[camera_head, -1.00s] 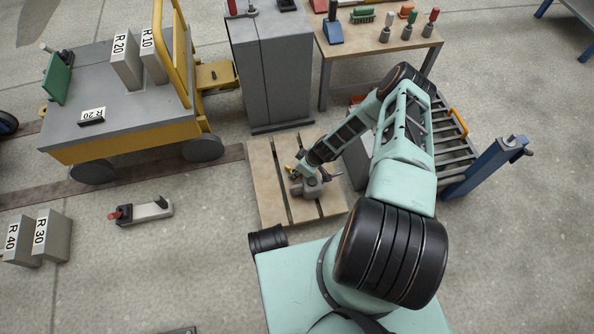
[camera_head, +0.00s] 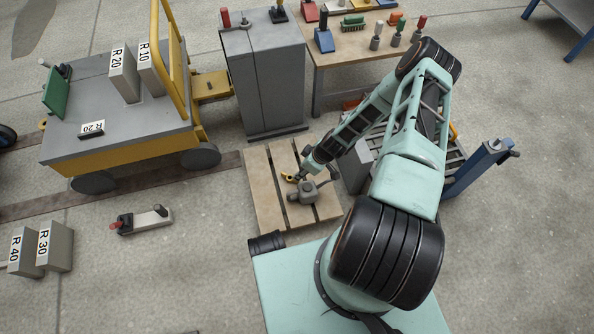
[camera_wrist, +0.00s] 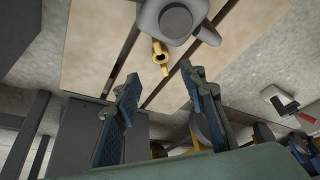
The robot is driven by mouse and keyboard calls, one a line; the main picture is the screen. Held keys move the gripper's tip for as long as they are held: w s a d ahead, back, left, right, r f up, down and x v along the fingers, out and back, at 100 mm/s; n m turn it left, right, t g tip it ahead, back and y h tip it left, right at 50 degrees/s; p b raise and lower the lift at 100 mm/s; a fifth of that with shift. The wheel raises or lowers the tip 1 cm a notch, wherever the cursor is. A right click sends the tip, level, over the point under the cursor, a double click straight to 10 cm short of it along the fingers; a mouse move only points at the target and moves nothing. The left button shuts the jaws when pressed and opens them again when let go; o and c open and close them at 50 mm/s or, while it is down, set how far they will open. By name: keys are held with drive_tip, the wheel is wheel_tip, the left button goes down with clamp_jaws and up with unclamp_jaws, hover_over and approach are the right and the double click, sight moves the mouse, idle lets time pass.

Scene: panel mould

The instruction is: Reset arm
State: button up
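My gripper (camera_head: 301,172) is over the wooden pallet (camera_head: 264,203), just beyond a grey metal part (camera_head: 306,192). In the wrist view my gripper (camera_wrist: 160,82) is open, its two dark blue fingers well apart with nothing between the tips. The grey part (camera_wrist: 172,20) shows ahead of the fingertips at the top of that view. A small brass-coloured piece (camera_wrist: 160,54) lies beside or on the grey part, ahead of the gap; I cannot tell whether they are joined. My arm reaches out over the floor to the pallet.
A grey cabinet (camera_head: 267,85) stands behind the pallet. A yellow cart (camera_head: 120,150) with labelled blocks is at the left. A tool table (camera_head: 355,48) is behind.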

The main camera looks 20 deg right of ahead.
drive_tip(key=shift+v, duration=0.85)
